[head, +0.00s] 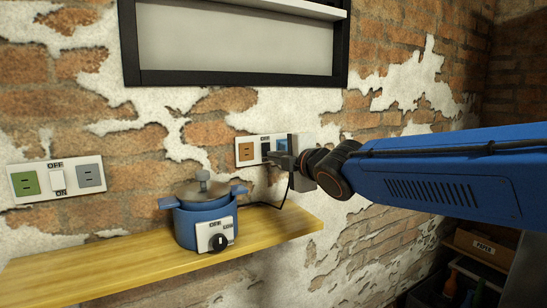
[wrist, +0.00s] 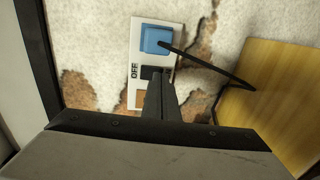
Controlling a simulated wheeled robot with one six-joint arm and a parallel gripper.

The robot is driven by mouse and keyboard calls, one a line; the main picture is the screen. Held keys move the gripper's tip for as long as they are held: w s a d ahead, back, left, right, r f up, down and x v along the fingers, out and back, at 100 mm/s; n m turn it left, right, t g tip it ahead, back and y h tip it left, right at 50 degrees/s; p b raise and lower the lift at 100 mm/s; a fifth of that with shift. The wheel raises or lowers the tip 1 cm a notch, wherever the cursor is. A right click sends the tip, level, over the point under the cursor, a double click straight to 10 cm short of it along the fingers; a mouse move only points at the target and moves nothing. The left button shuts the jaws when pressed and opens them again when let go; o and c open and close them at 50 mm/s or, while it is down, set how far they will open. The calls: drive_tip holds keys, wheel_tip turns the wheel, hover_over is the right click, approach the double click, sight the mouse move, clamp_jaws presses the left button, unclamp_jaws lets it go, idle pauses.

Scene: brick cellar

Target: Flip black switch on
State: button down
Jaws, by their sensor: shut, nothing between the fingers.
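The black switch (head: 266,149) sits on a white wall plate (head: 239,142), between an orange socket (head: 246,152) and a blue socket with a plug (head: 281,142). An OFF label is above the switch. In the wrist view the plate appears turned, and the black switch (wrist: 152,73) shows beside the OFF label, partly covered by my fingers. My gripper (head: 282,160) is shut and empty, with its fingertips (wrist: 161,76) at the lower part of the switch. I cannot tell whether they touch it. The switch's position is hard to make out.
A second plate (head: 90,176) on the left has a white switch (head: 57,180) between green and grey sockets. A blue pot cooker (head: 186,221) stands on the yellow wooden shelf (head: 110,262), below the plates. A black cord (wrist: 215,67) runs from the blue plug.

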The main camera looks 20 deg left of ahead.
drive_tip(key=shift+w+a+f, duration=0.1)
drive_tip(key=shift+w+a, duration=0.35)
drive_tip(key=shift+a, duration=0.05)
drive_tip(key=shift+w+a, duration=0.1)
drive_tip(key=shift+f, duration=0.1)
idle(0.3)
